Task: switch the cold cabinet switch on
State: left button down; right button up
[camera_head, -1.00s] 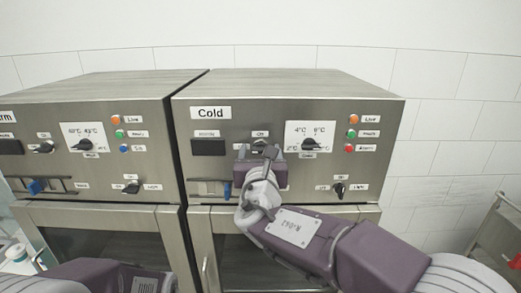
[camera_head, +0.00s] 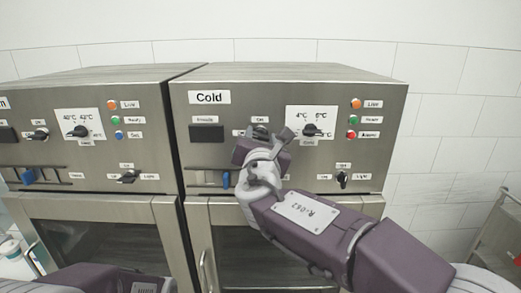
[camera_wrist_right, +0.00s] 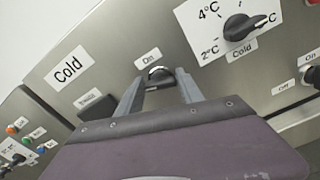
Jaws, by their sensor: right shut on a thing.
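The cold cabinet (camera_head: 375,93) carries a "Cold" label at its top left. Its black switch knob (camera_head: 260,130) sits under a small label, left of the white temperature dial plate. In the right wrist view the knob (camera_wrist_right: 160,76) sits between my finger ends under an "On" label. My right gripper (camera_head: 264,136) is shut on the knob and turned clockwise in the head view, partly hiding the panel around it. Part of my left arm shows at the bottom left; its gripper is out of view.
The temperature dial (camera_head: 311,131) is close to the right of my gripper, with coloured lamps beyond. A light knob (camera_head: 342,178) is lower right. A blue-handled slider (camera_head: 226,179) is lower left. Another cabinet (camera_head: 95,95) stands to the left.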

jog(key=m+b, duration=0.4)
jog(key=m, duration=0.1)
jog(key=m+b, duration=0.2)
jog(key=b, duration=0.1)
jog(key=shift+d+f, duration=0.1)
jog(key=shift+f, duration=0.25)
jog(key=m+b, duration=0.2)
jog(key=m, duration=0.1)
jog(key=shift+m+b, duration=0.35)
jog(key=shift+m, duration=0.05)
jog(key=shift+r+m+b, duration=0.1)
jog(key=shift+m+b, duration=0.75)
jog(key=shift+m, duration=0.75)
jog(key=o, duration=1.4)
jog(key=shift+w, duration=0.1)
